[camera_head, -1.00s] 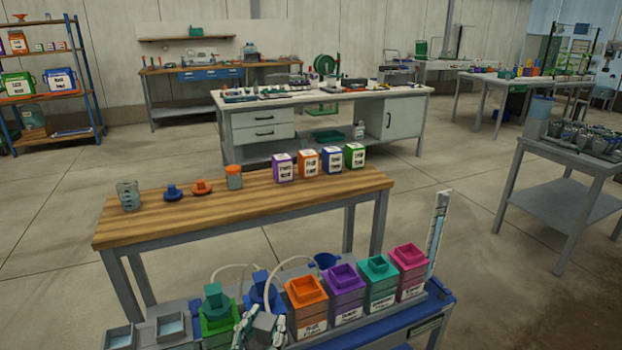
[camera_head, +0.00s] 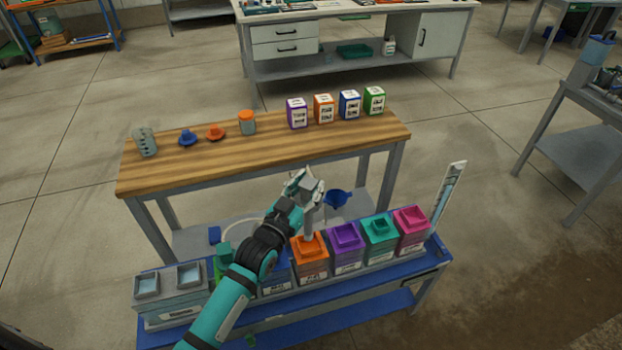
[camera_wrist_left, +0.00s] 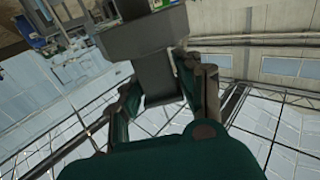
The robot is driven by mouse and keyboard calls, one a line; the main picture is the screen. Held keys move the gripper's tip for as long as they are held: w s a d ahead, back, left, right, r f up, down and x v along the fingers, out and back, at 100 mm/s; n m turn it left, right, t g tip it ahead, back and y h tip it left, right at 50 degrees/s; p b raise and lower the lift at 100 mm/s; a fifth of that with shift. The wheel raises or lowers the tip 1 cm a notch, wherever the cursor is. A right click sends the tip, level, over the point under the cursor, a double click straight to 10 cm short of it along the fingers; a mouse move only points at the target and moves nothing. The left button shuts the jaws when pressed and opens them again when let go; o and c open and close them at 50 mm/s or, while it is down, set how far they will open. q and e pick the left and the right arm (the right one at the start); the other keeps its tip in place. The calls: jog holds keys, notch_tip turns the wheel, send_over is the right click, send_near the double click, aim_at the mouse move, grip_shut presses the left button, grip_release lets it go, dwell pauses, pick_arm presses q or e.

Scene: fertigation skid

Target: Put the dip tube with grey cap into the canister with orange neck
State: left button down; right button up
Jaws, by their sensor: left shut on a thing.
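My left gripper (camera_head: 306,186) is shut on the grey cap (camera_wrist_left: 150,78) of the dip tube, which fills the space between the fingers in the left wrist view. In the head view the pale dip tube (camera_head: 309,222) hangs nearly upright below the gripper. Its lower end meets the orange neck (camera_head: 308,246) of the canister (camera_head: 312,270) in the picture; I cannot tell whether it is inside the opening or just above it. My right gripper is not in view.
Purple (camera_head: 346,238), teal (camera_head: 380,227) and pink (camera_head: 411,219) necked canisters stand right of the orange one on the blue skid (camera_head: 350,290). A green canister (camera_head: 222,262) is partly hidden by my arm. A wooden bench (camera_head: 270,150) with small containers stands behind.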

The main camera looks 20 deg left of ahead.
pick_arm(q)
jog(key=b, duration=0.3)
send_over(307, 233)
jog(key=w, duration=0.1)
notch_tip(307, 233, down, 4)
jog(key=shift+w+d+f, duration=0.1)
jog(key=shift+w, duration=0.05)
jog(key=shift+f+b, duration=4.2)
jog(key=shift+f, duration=2.3)
jog(key=c, duration=0.8)
grip_release()
jog(key=shift+s+f, duration=0.15)
jog(key=shift+s, duration=0.3)
jog(key=s+a, duration=0.2)
jog(key=s, duration=0.9)
jog(key=shift+a, duration=0.15)
